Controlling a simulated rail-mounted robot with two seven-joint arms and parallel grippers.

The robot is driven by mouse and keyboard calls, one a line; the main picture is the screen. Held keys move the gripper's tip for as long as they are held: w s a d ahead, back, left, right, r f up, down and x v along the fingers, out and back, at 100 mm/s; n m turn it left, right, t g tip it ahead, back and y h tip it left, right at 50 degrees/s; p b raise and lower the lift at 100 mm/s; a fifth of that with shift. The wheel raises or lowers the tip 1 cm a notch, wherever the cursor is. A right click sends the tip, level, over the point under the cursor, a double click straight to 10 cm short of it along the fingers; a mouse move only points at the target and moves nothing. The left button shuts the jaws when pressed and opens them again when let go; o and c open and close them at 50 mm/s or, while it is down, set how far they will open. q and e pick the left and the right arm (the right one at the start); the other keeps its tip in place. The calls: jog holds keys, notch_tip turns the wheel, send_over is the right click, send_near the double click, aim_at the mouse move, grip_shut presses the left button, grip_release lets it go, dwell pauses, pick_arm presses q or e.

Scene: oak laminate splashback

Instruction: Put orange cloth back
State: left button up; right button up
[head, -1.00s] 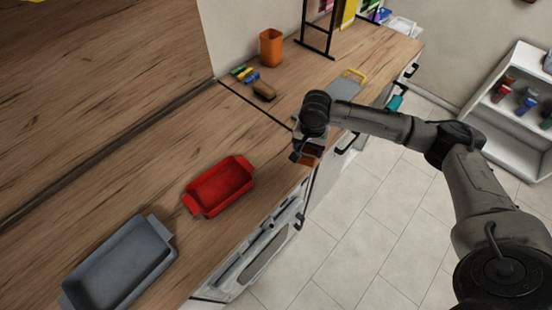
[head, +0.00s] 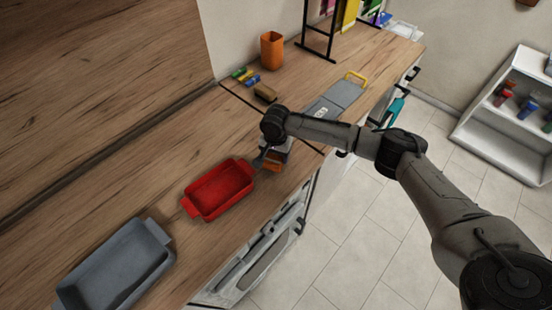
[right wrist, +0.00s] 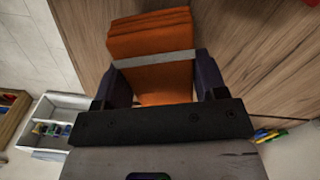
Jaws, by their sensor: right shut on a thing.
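My right gripper (head: 268,162) is over the wooden counter, just right of the red tray in the head view. The cloth's far end reaches past the fingertips over the wood. My left gripper is not in view.
A red tray (head: 219,190) and a grey tray (head: 118,268) stand on the counter. Behind are a brown block (head: 265,93), an orange cup (head: 272,50), coloured clips (head: 247,77) and a black rack (head: 318,42). A teal cloth (head: 393,110) hangs at the counter front.

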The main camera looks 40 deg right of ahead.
notch_tip(320, 180, down, 2)
jog(key=shift+f, duration=0.2)
jog(key=o, duration=0.9)
jog(key=shift+f, duration=0.1)
jog(key=shift+c, duration=0.2)
jog(key=shift+r, duration=0.2)
notch_tip(320, 180, up, 11)
jog(key=shift+f+p, duration=0.2)
jog(key=shift+p, duration=0.45)
jog(key=shift+r, duration=0.65)
